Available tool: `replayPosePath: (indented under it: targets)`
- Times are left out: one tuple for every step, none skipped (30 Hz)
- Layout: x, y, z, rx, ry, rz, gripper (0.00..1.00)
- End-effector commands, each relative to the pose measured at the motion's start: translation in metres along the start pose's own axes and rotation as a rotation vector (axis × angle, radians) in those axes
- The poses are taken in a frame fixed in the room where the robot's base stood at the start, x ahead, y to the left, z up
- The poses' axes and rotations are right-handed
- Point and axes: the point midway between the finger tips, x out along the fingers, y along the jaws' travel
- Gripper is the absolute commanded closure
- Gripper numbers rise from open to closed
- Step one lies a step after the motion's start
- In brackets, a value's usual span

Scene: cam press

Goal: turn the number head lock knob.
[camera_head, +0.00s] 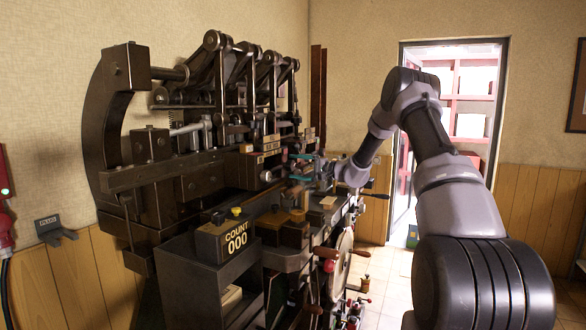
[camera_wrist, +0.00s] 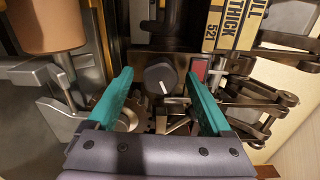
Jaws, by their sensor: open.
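A round dark knob (camera_wrist: 160,78) with a white pointer line shows in the middle of the wrist view, on a dark metal block. I take it for the number head lock knob, but I read no label on it. My gripper (camera_wrist: 158,82) is open, with one teal finger on the left of the knob and one on the right. Both fingers look apart from the knob, and nothing is held. In the head view my gripper (camera_head: 300,167) is small and at the press's right side. The knob cannot be made out there.
The dark cam press (camera_head: 150,180) fills the left and centre of the head view. A counter box (camera_head: 236,240) reads COUNT 000. In the wrist view, yellow label plates (camera_wrist: 238,25) and metal linkages (camera_wrist: 255,100) lie to the right.

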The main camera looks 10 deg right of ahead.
Motion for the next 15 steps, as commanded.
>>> replayPosePath:
  targets:
    - [-0.011, -0.001, -0.002, 0.000, 0.004, 0.000, 0.16]
    - [-0.017, -0.001, -0.002, 0.001, 0.005, 0.000, 0.16]
    - [-0.025, 0.000, -0.001, 0.001, 0.004, 0.001, 0.16]
    - [-0.032, 0.000, -0.002, 0.000, 0.005, 0.001, 0.16]
    - [-0.038, 0.000, -0.002, 0.001, 0.005, 0.001, 0.16]
    - [-0.046, 0.000, -0.001, 0.001, 0.004, 0.000, 0.16]
    - [-0.052, 0.000, -0.002, 0.001, 0.005, 0.001, 0.16]
    - [-0.058, 0.000, -0.002, 0.001, 0.005, 0.001, 0.16]
    - [-0.065, 0.000, -0.001, 0.001, 0.004, 0.001, 0.16]
    - [-0.070, 0.000, -0.001, 0.000, 0.004, 0.000, 0.16]
    - [-0.074, 0.000, -0.001, 0.000, 0.004, 0.001, 0.16]
    - [-0.079, 0.000, -0.001, 0.001, 0.004, 0.001, 0.16]
    - [-0.082, 0.001, -0.001, 0.001, 0.003, 0.001, 0.16]
    - [-0.085, 0.001, -0.001, 0.001, 0.002, 0.001, 0.16]
    - [-0.088, 0.001, -0.001, 0.002, 0.002, 0.001, 0.16]
